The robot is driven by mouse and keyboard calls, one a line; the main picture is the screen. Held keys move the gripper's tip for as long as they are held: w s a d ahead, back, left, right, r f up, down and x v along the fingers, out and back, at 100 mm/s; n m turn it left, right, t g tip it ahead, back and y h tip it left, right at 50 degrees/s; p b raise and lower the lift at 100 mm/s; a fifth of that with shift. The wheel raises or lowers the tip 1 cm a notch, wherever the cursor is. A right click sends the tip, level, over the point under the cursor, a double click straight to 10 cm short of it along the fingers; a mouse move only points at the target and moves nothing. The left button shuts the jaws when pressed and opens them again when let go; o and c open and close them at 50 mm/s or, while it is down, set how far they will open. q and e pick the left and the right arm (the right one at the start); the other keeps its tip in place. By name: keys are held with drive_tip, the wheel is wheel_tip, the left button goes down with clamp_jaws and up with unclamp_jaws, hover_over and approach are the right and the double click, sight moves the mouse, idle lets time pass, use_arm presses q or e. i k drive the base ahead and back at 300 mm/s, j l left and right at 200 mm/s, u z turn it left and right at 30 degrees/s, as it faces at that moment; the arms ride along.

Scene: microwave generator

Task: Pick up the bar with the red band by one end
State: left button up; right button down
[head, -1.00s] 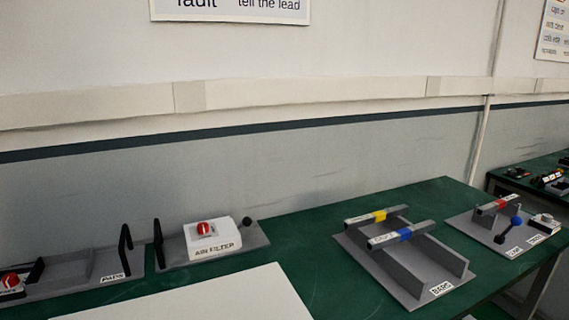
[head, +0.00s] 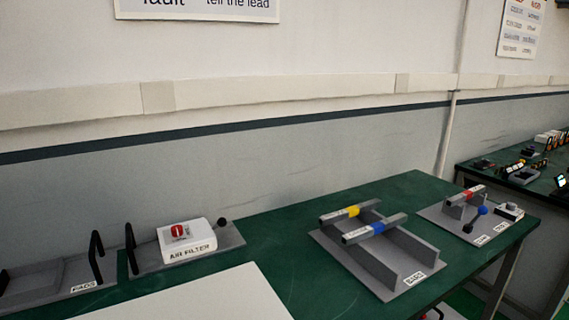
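The bar with the red band (head: 469,194) is a short grey bar on the small grey plate (head: 436,214) at the far right of the green bench. It lies across a grey upright block, raised above the plate. Neither of my grippers can be made out in the head view.
An air filter box (head: 187,240) stands further left. A white panel (head: 190,295) lies in front. A small dark thing at the bottom edge is unclear.

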sight(452, 202)
drive_tip(key=i+l+z, duration=0.2)
drive_tip(key=z, duration=0.2)
drive_tip(key=i+l+z, duration=0.25)
drive_tip(key=z, duration=0.15)
drive_tip(key=i+l+z, duration=0.2)
drive_tip(key=z, duration=0.2)
drive_tip(key=i, duration=0.1)
